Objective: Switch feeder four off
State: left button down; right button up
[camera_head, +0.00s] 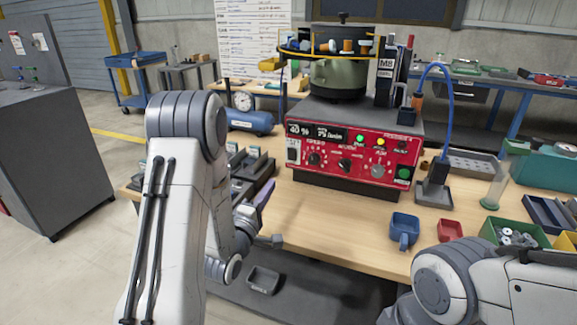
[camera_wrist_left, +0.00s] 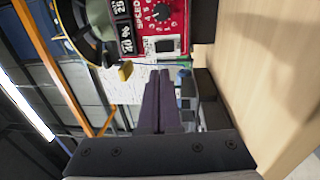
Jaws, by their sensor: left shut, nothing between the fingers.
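The feeder's red control panel (camera_head: 330,172) stands on the wooden table, with a round green bowl (camera_head: 338,78) on top. A black-and-white rocker switch (camera_head: 293,150) sits at the panel's left end; it also shows in the wrist view (camera_wrist_left: 165,45). I cannot tell which side of it is pressed. The display (camera_head: 315,132) is lit and reads 40 %; a green lamp (camera_head: 360,138) and a yellow lamp (camera_head: 381,142) glow. My left gripper (camera_head: 268,190) is shut and empty, apart from the panel, in front of its left end. My right gripper is out of view.
Several dark trays (camera_head: 250,165) lie left of the panel. A blue scoop (camera_head: 404,230), a red bin (camera_head: 450,230) and a green bin of parts (camera_head: 505,232) lie to the right. My right arm fills the bottom right. The tabletop before the panel is clear.

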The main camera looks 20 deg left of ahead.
pick_arm(q)
jog(key=shift+w+r, duration=0.1)
jog(key=p, duration=0.1)
send_near(292, 152)
jog(key=w, duration=0.6)
jog(key=shift+w+d+r, duration=0.15)
jog(key=shift+w+r, duration=0.2)
jog(key=shift+r, duration=0.05)
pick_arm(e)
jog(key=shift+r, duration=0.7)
